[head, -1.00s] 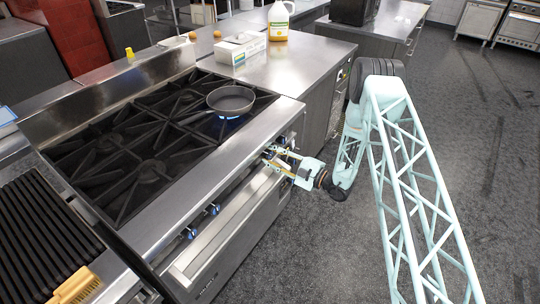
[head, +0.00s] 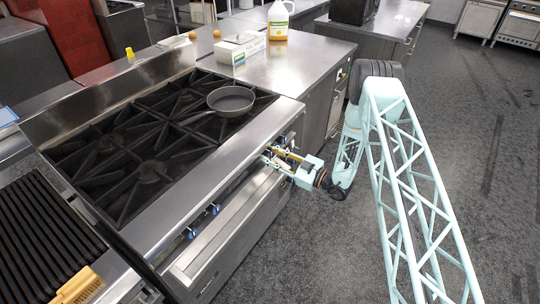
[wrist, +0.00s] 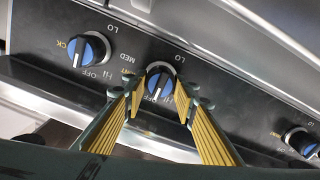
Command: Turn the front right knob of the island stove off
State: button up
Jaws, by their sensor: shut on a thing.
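The island stove (head: 165,222) has a steel front with a row of blue-and-black knobs. My gripper (head: 268,156) is at the right part of that front. In the wrist view my yellow-padded gripper fingers (wrist: 157,98) are shut on a blue knob (wrist: 161,76), one on each side. Its white mark runs downward near the OFF lettering, partly hidden by the fingers. A second knob (wrist: 88,50) is to the left and a third (wrist: 301,142) to the right, both untouched.
The stove's front rail and handle (head: 225,222) run just below the knobs. A white box (head: 240,48) and a jug (head: 278,22) stand on the counter behind. A griddle (head: 40,235) with a yellow brush (head: 78,285) is at left. Floor on the right is clear.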

dwell(0.3)
jog(key=o, duration=0.9)
jog(key=shift+d, duration=0.15)
jog(key=shift+v, duration=5.9)
